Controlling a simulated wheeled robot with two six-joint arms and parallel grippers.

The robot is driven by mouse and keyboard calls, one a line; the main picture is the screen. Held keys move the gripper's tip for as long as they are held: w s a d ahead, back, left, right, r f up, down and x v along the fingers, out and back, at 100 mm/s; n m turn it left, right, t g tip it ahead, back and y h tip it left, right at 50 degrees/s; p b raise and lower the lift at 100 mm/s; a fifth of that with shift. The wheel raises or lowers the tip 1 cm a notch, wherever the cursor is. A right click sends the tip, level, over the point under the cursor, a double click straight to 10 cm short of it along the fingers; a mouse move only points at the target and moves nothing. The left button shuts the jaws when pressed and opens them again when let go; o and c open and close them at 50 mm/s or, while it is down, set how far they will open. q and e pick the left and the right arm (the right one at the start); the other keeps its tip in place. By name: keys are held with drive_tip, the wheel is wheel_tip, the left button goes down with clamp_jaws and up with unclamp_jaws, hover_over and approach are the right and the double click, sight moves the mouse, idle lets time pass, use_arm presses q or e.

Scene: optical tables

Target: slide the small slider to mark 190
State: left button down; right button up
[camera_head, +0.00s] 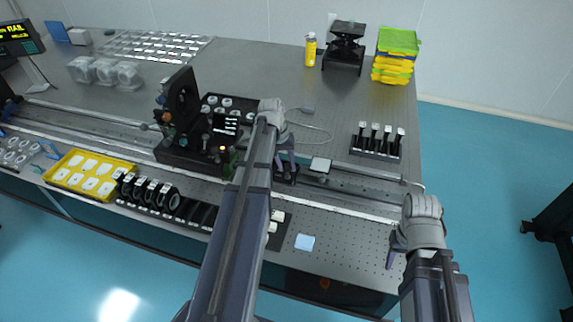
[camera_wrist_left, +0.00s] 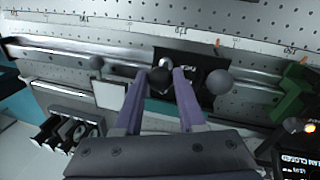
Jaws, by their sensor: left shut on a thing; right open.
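The small slider is a dark block on the rail, seen in the head view (camera_head: 290,178) and in the left wrist view (camera_wrist_left: 205,62). A pale scale strip (camera_wrist_left: 250,44) with upside-down numbers runs along the rail; one number looks like 150. An orange mark (camera_wrist_left: 217,42) sits on it near the slider. I cannot read 190 with certainty. My right gripper (camera_head: 395,255) is open and empty by the table's right front edge.
A larger dark carriage with optics (camera_head: 182,110) stands on the rail to the left. A white square plate (camera_head: 319,164) is just right of the slider. A black holder with several posts (camera_head: 377,139) stands behind the rail. A blue square (camera_head: 305,242) lies in front.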

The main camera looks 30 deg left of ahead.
use_arm(q)
drive_tip(key=w+d, duration=0.3)
drive_tip(key=d, duration=1)
drive_tip(key=w+d, duration=0.3)
drive_tip(key=d, duration=1)
drive_tip(key=shift+w, duration=0.1)
drive_tip(key=c, duration=0.5)
unclamp_jaws()
drive_tip(key=shift+r, duration=0.1)
drive_tip(key=r+p, duration=0.2)
drive_tip(key=a+r+p, duration=0.1)
drive_tip(key=r+p, duration=0.4)
drive_tip(key=shift+s+a+r+p, duration=0.15)
drive_tip(key=shift+s+r+p, duration=0.1)
drive_tip(key=shift+s+p, duration=0.1)
